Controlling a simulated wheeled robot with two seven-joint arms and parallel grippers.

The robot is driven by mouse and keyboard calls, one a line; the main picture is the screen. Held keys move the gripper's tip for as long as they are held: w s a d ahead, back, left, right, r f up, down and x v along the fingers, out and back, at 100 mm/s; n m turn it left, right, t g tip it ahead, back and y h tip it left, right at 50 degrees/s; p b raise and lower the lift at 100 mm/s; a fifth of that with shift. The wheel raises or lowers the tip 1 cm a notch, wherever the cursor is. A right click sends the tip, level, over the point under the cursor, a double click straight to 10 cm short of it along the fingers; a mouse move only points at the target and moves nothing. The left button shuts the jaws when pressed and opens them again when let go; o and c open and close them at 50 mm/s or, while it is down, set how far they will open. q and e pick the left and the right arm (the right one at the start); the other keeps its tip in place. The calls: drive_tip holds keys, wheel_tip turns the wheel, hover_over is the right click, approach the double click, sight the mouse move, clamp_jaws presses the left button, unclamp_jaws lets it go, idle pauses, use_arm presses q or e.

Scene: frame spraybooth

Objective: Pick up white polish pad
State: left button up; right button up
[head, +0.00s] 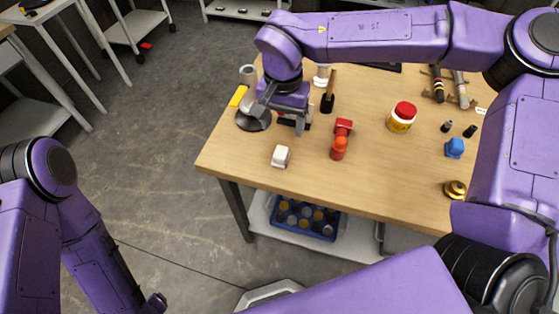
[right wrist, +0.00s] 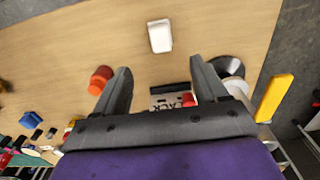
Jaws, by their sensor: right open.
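The white polish pad (head: 281,156) is a small white block lying on the wooden table near its front left edge. It also shows at the top middle of the right wrist view (right wrist: 160,36). My right gripper (head: 285,118) is open and empty above the table, behind the pad in the head view. In the right wrist view its two fingers (right wrist: 160,75) are spread, and the pad lies beyond the fingertips, apart from them. My left arm is at the lower left, off the table; its gripper does not show.
A dark disc (head: 252,120) and a yellow block (head: 238,96) lie left of my right gripper. A red-orange object (head: 339,141) lies right of the pad. A red-lidded jar (head: 402,117) stands farther right. A black-and-white box (right wrist: 172,97) lies between the fingers' lines.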

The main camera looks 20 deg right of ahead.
sight(281, 152)
drive_tip(key=shift+w+d+f, duration=0.1)
drive_tip(key=shift+f, duration=0.7)
wheel_tip(281, 152, down, 4)
drive_tip(key=shift+r+p, duration=0.1)
drive_tip(key=shift+p, duration=0.2)
drive_tip(key=f, duration=0.3)
drive_tip(key=f+p, duration=0.1)
drive_tip(key=f, duration=0.1)
drive_tip(key=shift+s+a, duration=0.25)
drive_tip(key=shift+a, duration=0.1)
drive_tip(key=shift+f, duration=0.5)
use_arm(q)
drive_tip(key=shift+w+r, duration=0.1)
drive_tip(key=shift+r, duration=0.35)
use_arm(e)
drive_tip(key=c, duration=1.1)
